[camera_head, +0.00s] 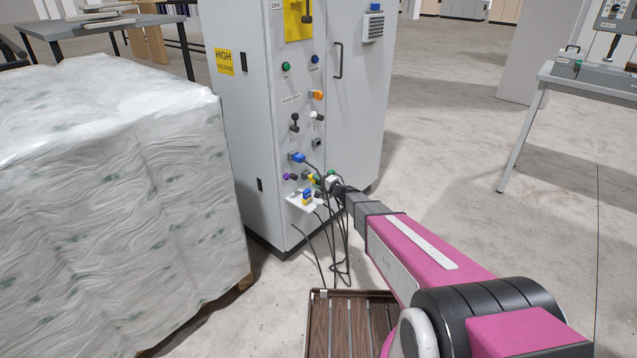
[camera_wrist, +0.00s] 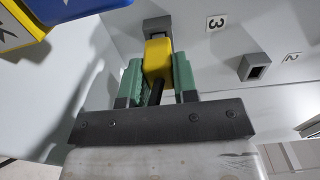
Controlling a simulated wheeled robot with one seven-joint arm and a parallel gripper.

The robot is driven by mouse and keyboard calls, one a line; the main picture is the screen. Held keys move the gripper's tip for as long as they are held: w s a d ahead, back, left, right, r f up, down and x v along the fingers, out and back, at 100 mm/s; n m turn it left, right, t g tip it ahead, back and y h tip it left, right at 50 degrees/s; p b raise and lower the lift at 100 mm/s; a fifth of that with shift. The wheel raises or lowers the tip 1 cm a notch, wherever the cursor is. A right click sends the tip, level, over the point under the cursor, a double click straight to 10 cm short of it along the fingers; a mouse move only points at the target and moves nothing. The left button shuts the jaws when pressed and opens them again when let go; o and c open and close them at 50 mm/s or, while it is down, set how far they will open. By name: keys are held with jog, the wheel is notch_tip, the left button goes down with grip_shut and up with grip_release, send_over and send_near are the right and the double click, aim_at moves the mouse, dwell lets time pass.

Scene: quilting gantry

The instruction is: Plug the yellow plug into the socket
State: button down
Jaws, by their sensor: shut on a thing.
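The yellow plug (camera_wrist: 158,60) is between the green fingers of my gripper (camera_wrist: 159,82), which is shut on it. Its black cable runs back toward the palm. The plug's front end is at a grey socket (camera_wrist: 157,25) on the cabinet face and lines up with it in the wrist view. I cannot tell how deep it sits, since the plug hides the opening. In the head view, the yellow plug (camera_head: 311,181) is a small patch beside my gripper (camera_head: 322,179), low on the panel, partly hidden by my wrist.
An empty grey socket (camera_wrist: 255,68) is to the right. A blue-and-yellow thing (camera_head: 307,197) stands on a small white shelf (camera_head: 296,203) below. A blue plug (camera_head: 298,157) is above. Several black cables (camera_head: 338,255) hang down. A wrapped pallet load (camera_head: 110,190) stands left.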

jog(key=shift+w+a, duration=0.4)
jog(key=shift+a, duration=0.1)
jog(key=c, duration=0.8)
grip_release()
jog(key=v, duration=1)
jog(key=shift+s+d, duration=0.3)
